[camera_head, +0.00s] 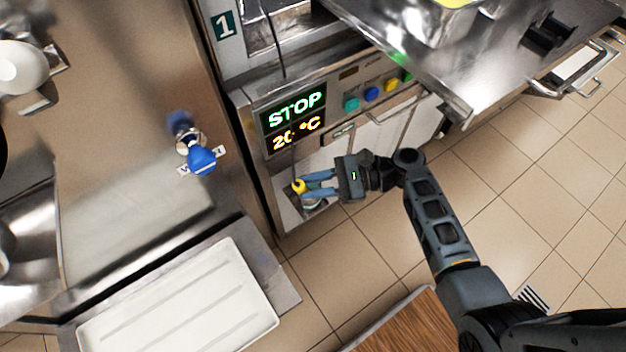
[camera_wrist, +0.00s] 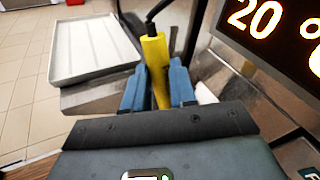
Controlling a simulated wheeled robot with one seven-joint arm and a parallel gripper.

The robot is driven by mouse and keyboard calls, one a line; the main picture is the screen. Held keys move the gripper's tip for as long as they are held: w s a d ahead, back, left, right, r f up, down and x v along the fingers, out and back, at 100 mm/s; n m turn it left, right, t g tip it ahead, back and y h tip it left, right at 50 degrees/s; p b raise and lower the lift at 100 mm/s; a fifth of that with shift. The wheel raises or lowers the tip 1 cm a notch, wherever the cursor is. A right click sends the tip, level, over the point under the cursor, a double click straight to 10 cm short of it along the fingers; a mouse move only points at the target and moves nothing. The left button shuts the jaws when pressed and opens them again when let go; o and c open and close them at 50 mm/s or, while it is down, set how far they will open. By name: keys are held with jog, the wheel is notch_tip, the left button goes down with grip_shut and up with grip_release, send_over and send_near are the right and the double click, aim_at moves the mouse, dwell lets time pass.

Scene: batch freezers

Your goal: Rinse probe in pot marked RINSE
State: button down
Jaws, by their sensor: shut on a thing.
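My gripper (camera_head: 312,184) has blue fingers and is shut on the yellow handle of the probe (camera_head: 299,187). It is low in front of the left part of the machine, below the 20 °C display. In the wrist view, the yellow probe handle (camera_wrist: 155,60) stands between the two fingers (camera_wrist: 156,82), with a dark cable at its top. The probe's lower end is hidden. A small pale round thing (camera_head: 312,203) shows partly just below the fingers; I cannot tell whether it is a pot. No RINSE marking is legible.
The machine's display panel (camera_head: 296,116) reads STOP and is close above my gripper. A metal tray (camera_head: 440,60) juts out at upper right. A white ribbed tray (camera_head: 185,300) lies at lower left. A blue-topped item (camera_head: 201,160) stands on the steel counter. Tiled floor is open at right.

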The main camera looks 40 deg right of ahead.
jog(key=shift+a+r+p, duration=0.4)
jog(key=shift+r+p, duration=0.05)
jog(key=shift+p, duration=0.15)
jog(key=shift+w+a+f, duration=0.25)
jog(key=shift+a+f, duration=0.15)
jog(key=shift+f, duration=0.05)
jog(key=shift+w+r, duration=0.4)
jog(key=shift+w+d+f, duration=0.15)
jog(key=shift+w+f, duration=0.25)
jog(key=shift+f, duration=0.05)
jog(key=shift+w+d+r, duration=0.1)
jog(key=shift+d+r, duration=0.35)
jog(key=shift+s+d+f, duration=0.2)
jog(key=shift+d+f, duration=0.2)
jog(key=shift+f, duration=0.05)
jog(key=shift+s+d+r+p, duration=0.15)
jog(key=shift+s+r+p, duration=0.3)
jog(key=shift+p, duration=0.35)
jog(key=shift+f, duration=0.1)
